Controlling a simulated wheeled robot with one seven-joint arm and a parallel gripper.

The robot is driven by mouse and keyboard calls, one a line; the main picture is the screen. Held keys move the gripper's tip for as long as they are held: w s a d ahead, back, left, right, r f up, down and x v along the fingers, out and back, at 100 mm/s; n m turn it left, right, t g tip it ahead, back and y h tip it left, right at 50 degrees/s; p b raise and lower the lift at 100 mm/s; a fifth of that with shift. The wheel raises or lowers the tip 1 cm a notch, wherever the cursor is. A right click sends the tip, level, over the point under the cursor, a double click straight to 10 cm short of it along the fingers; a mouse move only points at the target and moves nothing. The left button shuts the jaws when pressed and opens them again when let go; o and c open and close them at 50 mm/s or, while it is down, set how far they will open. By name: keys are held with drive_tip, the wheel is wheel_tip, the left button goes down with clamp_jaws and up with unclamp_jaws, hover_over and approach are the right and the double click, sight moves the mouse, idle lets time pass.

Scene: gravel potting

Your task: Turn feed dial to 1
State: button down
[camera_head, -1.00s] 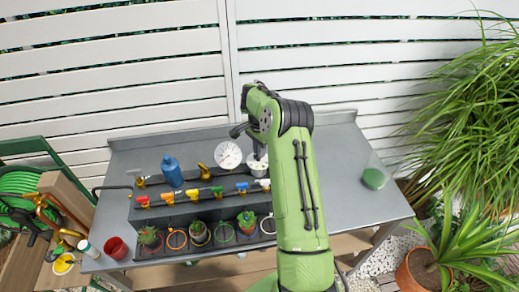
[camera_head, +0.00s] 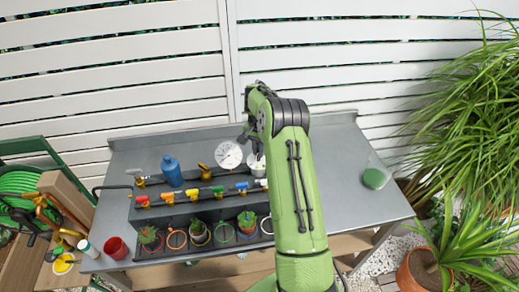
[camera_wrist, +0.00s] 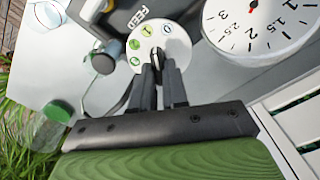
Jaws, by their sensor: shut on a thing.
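The feed dial (camera_wrist: 178,50) is a white disc marked FEED, with several small round green and pale marks around a dark central knob (camera_wrist: 155,56). My gripper (camera_wrist: 158,68) is shut on this knob in the wrist view, its two dark fingers close together on either side. The knob carries a short white line; which mark it points at is too small to tell. In the head view my arm and gripper (camera_head: 250,135) hide much of the dial, and a pale part (camera_head: 258,168) shows just below.
A round white pressure gauge (camera_head: 228,155) stands close left of the dial and also shows large in the wrist view (camera_wrist: 258,28). Coloured valves (camera_head: 193,195), a blue bottle (camera_head: 171,171) and small pots are left. The bench is mostly clear on the right.

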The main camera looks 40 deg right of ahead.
drive_tip(key=shift+w+n, duration=0.1)
drive_tip(key=shift+n, duration=1.1)
drive_tip(key=c, duration=1.1)
unclamp_jaws()
drive_tip(key=shift+c, duration=0.2)
wheel_tip(320, 180, up, 16)
drive_tip(key=p, duration=0.1)
drive_tip(key=shift+f, duration=0.1)
